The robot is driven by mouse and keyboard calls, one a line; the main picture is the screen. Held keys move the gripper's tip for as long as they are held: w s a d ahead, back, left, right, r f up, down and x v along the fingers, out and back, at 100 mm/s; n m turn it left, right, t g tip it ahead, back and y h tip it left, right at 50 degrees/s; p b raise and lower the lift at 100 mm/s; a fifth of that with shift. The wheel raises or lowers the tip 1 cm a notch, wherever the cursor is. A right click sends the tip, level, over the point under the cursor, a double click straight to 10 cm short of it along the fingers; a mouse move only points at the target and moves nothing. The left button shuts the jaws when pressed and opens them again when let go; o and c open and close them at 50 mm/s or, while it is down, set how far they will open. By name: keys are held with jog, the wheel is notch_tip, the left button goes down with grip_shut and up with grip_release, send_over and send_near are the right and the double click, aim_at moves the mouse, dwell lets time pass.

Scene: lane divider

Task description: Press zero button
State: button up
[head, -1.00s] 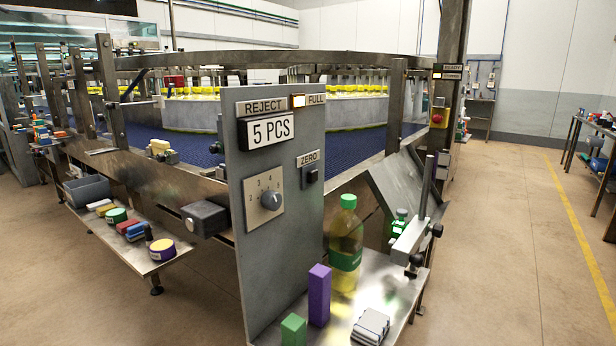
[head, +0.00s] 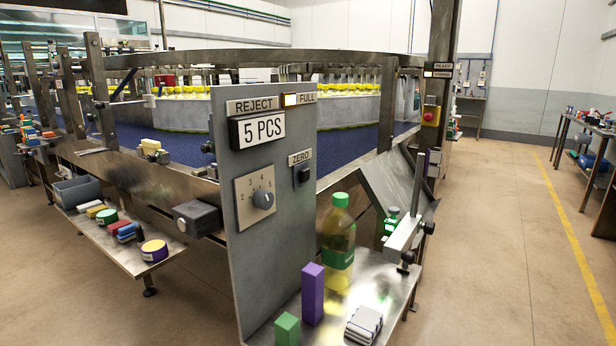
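The zero button (head: 303,175) is a small black block on the right part of a grey upright panel (head: 270,290) in the head view. A label reading ZERO (head: 300,157) sits just above it. To its left on the panel are a display reading 5 PCS (head: 257,129) and a round selector knob (head: 264,200) on a numbered plate. A lit indicator (head: 290,99) marked FULL is at the panel's top right. My gripper is not in view, and nothing covers the button.
A metal shelf (head: 385,290) right of the panel holds a green-capped bottle (head: 338,245), a purple block (head: 312,293), a green block (head: 287,328) and a grey stack (head: 364,325). A left shelf (head: 118,250) holds several small items. Open floor (head: 490,250) lies right.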

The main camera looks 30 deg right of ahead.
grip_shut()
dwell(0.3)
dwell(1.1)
